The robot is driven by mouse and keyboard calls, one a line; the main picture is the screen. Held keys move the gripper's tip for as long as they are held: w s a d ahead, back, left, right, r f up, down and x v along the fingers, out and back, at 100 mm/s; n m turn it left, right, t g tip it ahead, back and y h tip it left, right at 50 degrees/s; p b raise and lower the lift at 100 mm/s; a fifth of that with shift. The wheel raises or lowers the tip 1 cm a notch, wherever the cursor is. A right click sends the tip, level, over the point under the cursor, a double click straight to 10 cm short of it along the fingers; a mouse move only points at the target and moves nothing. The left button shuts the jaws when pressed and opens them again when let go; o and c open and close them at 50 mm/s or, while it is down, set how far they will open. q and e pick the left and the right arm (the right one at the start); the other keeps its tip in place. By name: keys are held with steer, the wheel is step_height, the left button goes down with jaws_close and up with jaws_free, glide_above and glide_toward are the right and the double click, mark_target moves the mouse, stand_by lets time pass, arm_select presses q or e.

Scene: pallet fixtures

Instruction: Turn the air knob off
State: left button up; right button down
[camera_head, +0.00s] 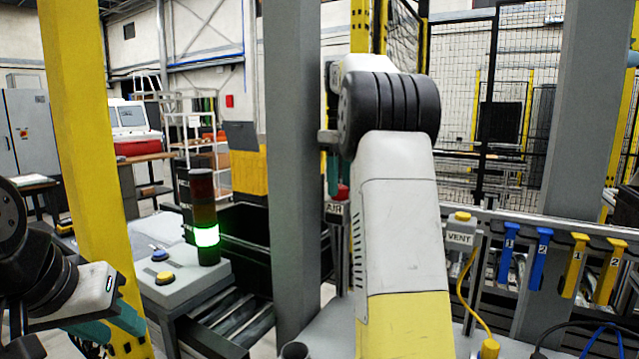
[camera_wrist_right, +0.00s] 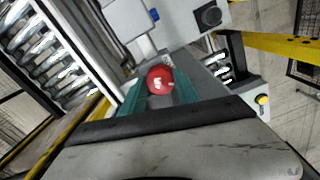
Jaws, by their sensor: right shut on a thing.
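The red air knob (camera_head: 342,192) sits above the AIR label (camera_head: 335,208), on the far side of my right arm in the head view; the arm hides part of it. In the right wrist view the round red knob (camera_wrist_right: 160,79) lies between the two teal fingers. My right gripper (camera_wrist_right: 158,88) is shut on it; in the head view only a bit of its teal fingers (camera_head: 334,172) shows. My left gripper (camera_head: 112,327) is at the lower left, away from the knob; its finger gap is unclear.
A grey control box (camera_head: 180,285) with buttons and a lit green stack light (camera_head: 206,236) stands left of the grey post (camera_head: 293,150). A VENT label (camera_head: 459,239) and blue and yellow numbered hooks (camera_head: 540,257) line the rail at right. A yellow post (camera_head: 85,150) stands near my left arm.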

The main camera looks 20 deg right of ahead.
mark_target(340, 187)
steer(key=shift+m, duration=1.5)
steer(key=c, duration=0.9)
jaws_free()
steer(key=shift+r, duration=0.1)
step_height(340, 187, up, 7)
steer(key=shift+f, duration=0.1)
steer(key=shift+r, duration=0.4)
